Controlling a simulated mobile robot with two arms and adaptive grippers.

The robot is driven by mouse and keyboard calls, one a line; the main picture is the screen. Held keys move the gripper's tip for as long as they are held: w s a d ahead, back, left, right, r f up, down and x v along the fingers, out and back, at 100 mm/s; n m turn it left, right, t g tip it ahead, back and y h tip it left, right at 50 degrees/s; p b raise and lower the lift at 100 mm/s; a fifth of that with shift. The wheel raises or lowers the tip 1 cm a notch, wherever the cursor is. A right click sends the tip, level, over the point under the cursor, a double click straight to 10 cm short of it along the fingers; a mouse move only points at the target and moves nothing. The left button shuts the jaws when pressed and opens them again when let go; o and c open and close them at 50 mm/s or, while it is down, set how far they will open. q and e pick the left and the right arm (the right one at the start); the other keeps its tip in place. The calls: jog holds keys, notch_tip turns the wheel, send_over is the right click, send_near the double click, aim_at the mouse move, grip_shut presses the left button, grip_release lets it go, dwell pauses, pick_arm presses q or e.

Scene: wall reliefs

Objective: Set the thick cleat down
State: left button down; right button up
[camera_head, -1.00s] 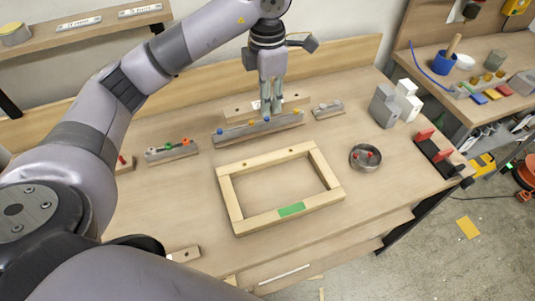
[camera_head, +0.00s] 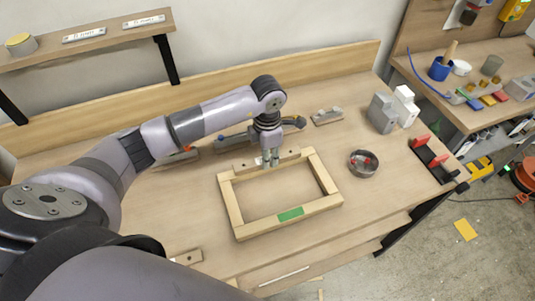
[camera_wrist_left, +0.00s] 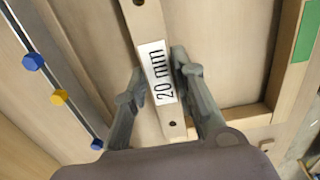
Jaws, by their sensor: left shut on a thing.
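The thick cleat is a pale wooden bar with a hole near each end and a white "20 mm" label. In the wrist view the cleat (camera_wrist_left: 145,25) runs between the fingers of my left gripper (camera_wrist_left: 160,88), which is shut on it. In the head view my left gripper (camera_head: 270,161) points down at the back rail of a wooden frame (camera_head: 234,205). The cleat (camera_head: 241,165) lines up along that back rail there. I cannot tell whether it touches the rail or hangs just above it. My right gripper is not in view.
A grey rail with blue and yellow knobs (camera_wrist_left: 60,97) lies behind the frame. A round metal bowl (camera_head: 364,163) with red pieces stands right of the frame, and grey and white blocks (camera_head: 382,113) stand farther back. The frame's inside is bare tabletop.

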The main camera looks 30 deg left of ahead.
pick_arm(q)
jog(key=shift+f, duration=0.2)
jog(key=shift+f, duration=0.25)
jog(key=c, duration=1.3)
grip_release()
jog(key=shift+r, duration=0.1)
